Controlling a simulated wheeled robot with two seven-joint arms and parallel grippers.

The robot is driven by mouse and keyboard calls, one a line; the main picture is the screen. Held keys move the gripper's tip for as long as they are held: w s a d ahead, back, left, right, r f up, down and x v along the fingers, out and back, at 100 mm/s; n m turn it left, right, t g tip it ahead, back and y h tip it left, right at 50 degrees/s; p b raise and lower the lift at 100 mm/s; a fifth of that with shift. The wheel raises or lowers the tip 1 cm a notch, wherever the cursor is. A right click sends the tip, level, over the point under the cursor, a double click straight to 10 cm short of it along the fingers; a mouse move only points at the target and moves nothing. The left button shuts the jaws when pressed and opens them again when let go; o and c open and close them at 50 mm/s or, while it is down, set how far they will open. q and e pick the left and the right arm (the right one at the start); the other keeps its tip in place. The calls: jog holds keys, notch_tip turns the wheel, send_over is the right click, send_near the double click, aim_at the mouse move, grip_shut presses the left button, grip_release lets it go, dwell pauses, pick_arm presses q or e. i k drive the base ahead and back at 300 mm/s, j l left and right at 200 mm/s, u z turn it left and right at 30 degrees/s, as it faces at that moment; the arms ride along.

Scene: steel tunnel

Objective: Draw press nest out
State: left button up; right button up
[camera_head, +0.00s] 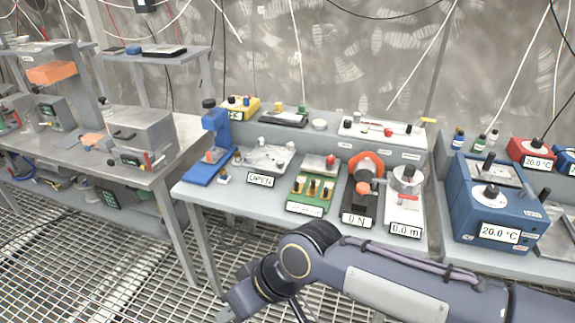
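A small blue press (217,124) with a dark knob on top stands upright at the left end of the middle bench. Its blue base (201,175) reaches toward the bench's front left corner. A small orange piece (211,155) sits low in the press, possibly in its nest; the nest is too small to make out clearly. My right arm comes in from the lower right, and my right gripper (236,302) is low in front of the bench, below and apart from the press. Its fingers are too unclear to tell if they are open. My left gripper is out of view.
A blue bath (490,205) stands right. Grating floor (100,270) is clear between benches.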

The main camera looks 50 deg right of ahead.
aim_at(214, 152)
jog(key=z, duration=1.35)
jog(key=k+l, duration=0.05)
